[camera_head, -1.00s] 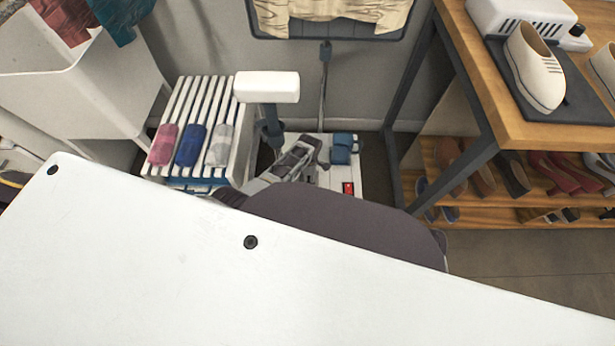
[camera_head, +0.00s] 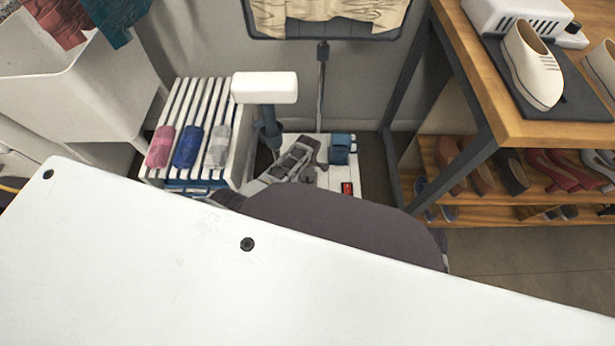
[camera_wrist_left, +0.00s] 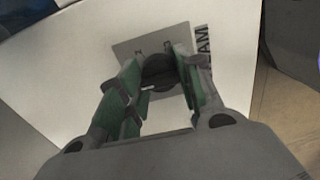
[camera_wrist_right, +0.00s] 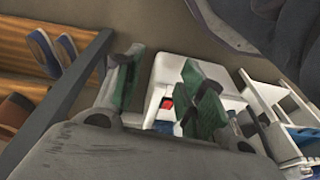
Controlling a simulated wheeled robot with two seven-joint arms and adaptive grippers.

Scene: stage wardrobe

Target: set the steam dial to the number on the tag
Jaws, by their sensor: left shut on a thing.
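In the left wrist view a dark round dial (camera_wrist_left: 160,66) with a pale mark sits on a grey plate (camera_wrist_left: 124,48) on a white surface. Partly visible lettering ending in "AM" (camera_wrist_left: 203,45) is beside it. My left gripper (camera_wrist_left: 155,76) has its green-padded fingers on both sides of the dial, shut on it. My right gripper (camera_wrist_right: 164,72) is open and empty, pointing toward a white box (camera_wrist_right: 180,65) with a red switch (camera_wrist_right: 166,103). The white box (camera_head: 320,183) also shows in the head view, with a grey gripper partly over it. I cannot make out the tag or the dial numbers.
A slatted bench (camera_head: 197,95) with rolled cloths stands left of the white box. A wooden shoe rack (camera_head: 510,125) stands at right. A white block on a post (camera_head: 264,88) rises between bench and box. A broad white surface blocks the head view's foreground.

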